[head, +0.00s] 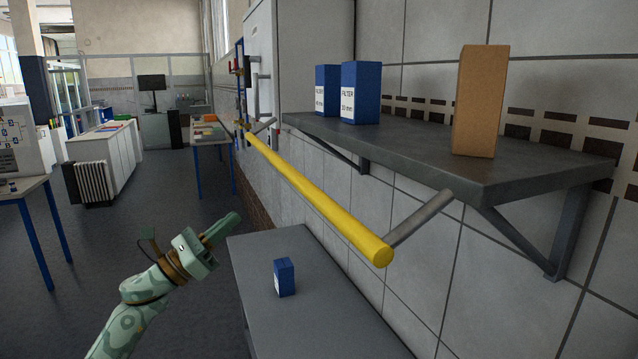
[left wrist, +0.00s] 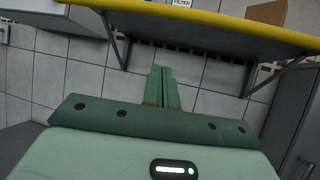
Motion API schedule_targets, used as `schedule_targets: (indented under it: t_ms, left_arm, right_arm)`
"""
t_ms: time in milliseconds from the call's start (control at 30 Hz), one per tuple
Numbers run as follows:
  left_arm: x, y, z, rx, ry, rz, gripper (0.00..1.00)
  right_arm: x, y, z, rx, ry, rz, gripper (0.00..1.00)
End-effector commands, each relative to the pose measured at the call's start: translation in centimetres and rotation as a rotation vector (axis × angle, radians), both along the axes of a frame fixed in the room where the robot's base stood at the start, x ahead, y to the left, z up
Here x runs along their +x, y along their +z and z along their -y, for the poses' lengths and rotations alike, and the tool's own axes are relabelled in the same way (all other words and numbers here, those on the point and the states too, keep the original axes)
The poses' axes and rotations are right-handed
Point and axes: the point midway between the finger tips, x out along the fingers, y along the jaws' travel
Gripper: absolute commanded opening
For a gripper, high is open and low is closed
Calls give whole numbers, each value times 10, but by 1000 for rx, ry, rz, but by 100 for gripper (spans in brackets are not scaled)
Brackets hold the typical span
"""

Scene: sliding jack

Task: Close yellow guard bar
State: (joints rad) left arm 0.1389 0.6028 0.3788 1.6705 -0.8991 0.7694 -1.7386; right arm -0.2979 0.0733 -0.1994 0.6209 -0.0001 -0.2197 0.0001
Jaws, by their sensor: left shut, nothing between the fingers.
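The yellow guard bar (head: 315,198) is a long round bar running from the far wall side toward me in the head view. A grey arm (head: 421,219) joins its near end to the wall side below the shelf. It stands out in front of the grey shelf and lower than the shelf top. The bar also crosses the top of the left wrist view (left wrist: 200,17). My left gripper (head: 222,230) is shut and empty, to the left of the bar and apart from it. In the left wrist view its closed fingers (left wrist: 162,88) point toward the tiled wall below the bar. My right gripper is not in view.
The grey shelf (head: 560,172) holds two blue filter boxes (head: 361,92) and a brown box (head: 480,100). A small blue box (head: 285,277) stands on a low grey surface (head: 330,325) below the bar.

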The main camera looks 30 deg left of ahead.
Motion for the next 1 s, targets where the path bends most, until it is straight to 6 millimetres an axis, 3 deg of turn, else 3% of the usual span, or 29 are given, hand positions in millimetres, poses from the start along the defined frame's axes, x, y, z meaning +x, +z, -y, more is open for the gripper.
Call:
schedule_targets:
  t_ms: [100, 267, 800, 1000]
  left_arm:
    - [-13, -3, 25, 28, -156, -5, 0]
    - [-18, 1, 38, 19, -240, -3, 0]
    - [48, 54, 94, 17, -238, 0, 0]
    - [41, 79, 87, 17, -238, -3, 0]
  right_arm:
    - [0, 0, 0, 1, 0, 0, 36]
    - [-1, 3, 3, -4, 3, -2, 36]
    - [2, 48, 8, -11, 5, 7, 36]
    - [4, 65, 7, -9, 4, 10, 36]
